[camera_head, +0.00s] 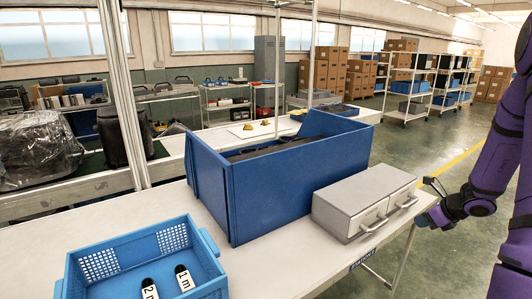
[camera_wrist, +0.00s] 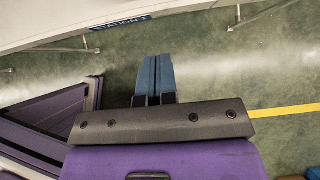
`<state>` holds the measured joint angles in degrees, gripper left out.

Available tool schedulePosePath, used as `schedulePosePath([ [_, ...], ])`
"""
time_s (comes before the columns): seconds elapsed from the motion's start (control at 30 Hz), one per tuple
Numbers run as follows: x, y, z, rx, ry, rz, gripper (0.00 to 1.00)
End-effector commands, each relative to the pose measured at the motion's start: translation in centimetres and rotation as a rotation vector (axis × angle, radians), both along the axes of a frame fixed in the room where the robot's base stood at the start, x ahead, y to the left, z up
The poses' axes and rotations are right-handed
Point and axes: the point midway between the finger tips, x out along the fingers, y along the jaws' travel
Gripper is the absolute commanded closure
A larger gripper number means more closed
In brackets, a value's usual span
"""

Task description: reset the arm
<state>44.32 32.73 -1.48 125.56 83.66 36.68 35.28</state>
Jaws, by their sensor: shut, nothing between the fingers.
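My purple arm comes in from the right edge in the head view. My gripper (camera_head: 427,187) is at the right end of the table (camera_head: 285,262), beside the grey drawer unit, with its tips close to the table edge. In the wrist view my gripper's two blue fingers (camera_wrist: 155,80) lie side by side, shut and empty, above the green floor. The table's edge with its "STATION" label (camera_wrist: 120,24) shows ahead of the fingers there. Whether the gripper touches the table is unclear.
On the table stand a grey two-drawer unit (camera_head: 364,199), a large blue bin (camera_head: 297,182) and a light-blue crate (camera_head: 100,264) holding two black-and-white labelled items. Shelving racks (camera_head: 409,88) with boxes stand at the back. Floor right of the table is open.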

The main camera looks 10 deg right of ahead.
Motion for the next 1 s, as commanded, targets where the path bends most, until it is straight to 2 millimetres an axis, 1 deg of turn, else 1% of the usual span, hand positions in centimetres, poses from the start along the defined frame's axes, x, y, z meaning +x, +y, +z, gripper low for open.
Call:
schedulePosePath([
  [0.07, 0.3, 0.8, 1.1, -0.02, -0.013, 0.043, 1.0],
  [0.17, 0.9, 2.9, 3.6, -0.072, -0.04, 0.154, 1.0],
  [0.27, 1.2, 5.9, 6.9, -0.146, -0.077, 0.315, 1.0],
  [0.3, 1.2, 7.2, 8.3, -0.179, -0.094, 0.384, 1.0],
  [0.47, 0.4, 12.4, 13.2, -0.31, -0.152, 0.657, 1.0],
  [0.6, -1.2, 16.6, 16.9, -0.43, -0.2, 0.89, 1.0],
  [0.77, -3.8, 20.9, 20.5, -0.573, -0.248, 1.149, 1.0],
  [0.8, -4.6, 21.9, 21.3, -0.607, -0.26, 1.213, 1.0],
  [0.9, -6.6, 24.1, 23.1, -0.703, -0.286, 1.368, 1.0],
  [1.0, -8.9, 26.0, 24.7, -0.799, -0.308, 1.52, 1.0],
])
